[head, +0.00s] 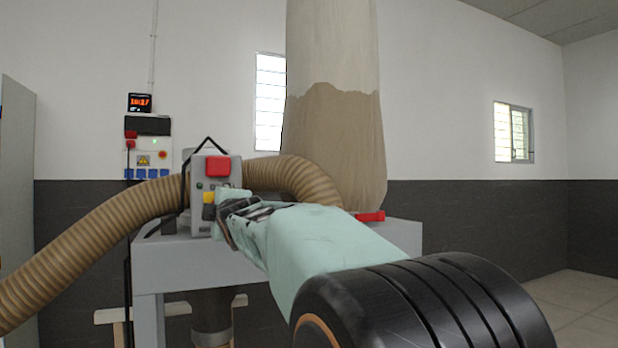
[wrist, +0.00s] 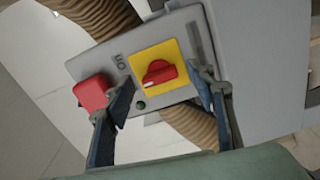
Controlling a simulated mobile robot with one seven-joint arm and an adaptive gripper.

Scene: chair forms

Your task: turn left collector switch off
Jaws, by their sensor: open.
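A grey collector switch box (head: 199,168) stands on the dust collector's frame in the head view. A large red button (head: 217,166) is on its face, with a yellow plate (head: 208,197) lower down. In the wrist view the tilted box (wrist: 124,48) shows a red rotary knob (wrist: 160,72) on a yellow plate (wrist: 181,57). The red button (wrist: 92,92) is left of it and a small green light (wrist: 140,105) below it. My gripper (head: 232,210) is open in front of the box; in the wrist view its fingers (wrist: 165,81) straddle the knob, apparently without gripping it.
A ribbed brown hose (head: 100,228) runs behind the box. A tall filter bag (head: 335,140) rises from the grey collector frame (head: 160,255). A red clamp-like part (head: 370,216) lies near the bag's base. A wall panel (head: 148,155) with a clock above is behind.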

